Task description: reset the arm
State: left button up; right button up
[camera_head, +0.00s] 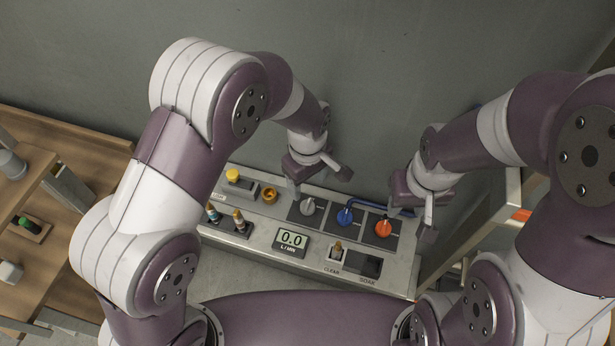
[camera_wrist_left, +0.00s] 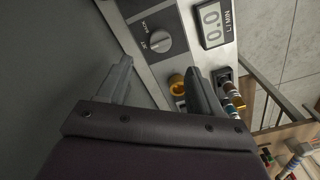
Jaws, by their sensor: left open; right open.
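My left gripper (camera_head: 320,181) is above the back edge of a grey control panel (camera_head: 395,275), near a grey knob (camera_head: 307,207). In the left wrist view its two fingers (camera_wrist_left: 162,85) are apart with nothing between them but the panel's edge behind. The grey knob (camera_wrist_left: 158,38) there lies beyond the fingertips, not touched. My right gripper (camera_head: 428,218) is over the panel's right end, right of the red-orange knob (camera_head: 383,228). Its fingers are apart and seem empty; the arm partly hides them.
The panel also has a blue knob (camera_head: 345,215), a yellow button (camera_head: 233,175), an orange-yellow knob (camera_head: 269,194), a display reading 0.0 (camera_head: 291,240) and a toggle switch (camera_head: 338,248). A grey wall (camera_head: 400,60) stands behind. Wooden shelving (camera_head: 60,235) is at left, a metal frame at right.

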pick_arm(q)
notch_tip(320, 180, up, 3)
jog(key=shift+r, duration=0.1)
dwell(0.5)
jog(key=s+a+r+m+b, duration=0.1)
jog(key=s+a+m, duration=0.3)
jog(key=a, duration=0.5)
jog(key=s+a+r+m+t, duration=0.1)
jog(key=s+a+m, duration=0.3)
jog(key=a, duration=0.5)
jog(key=shift+s+a+r+b, duration=0.2)
jog(key=shift+s+r+b, duration=0.25)
jog(key=shift+s, duration=0.8)
jog(key=shift+w, duration=0.1)
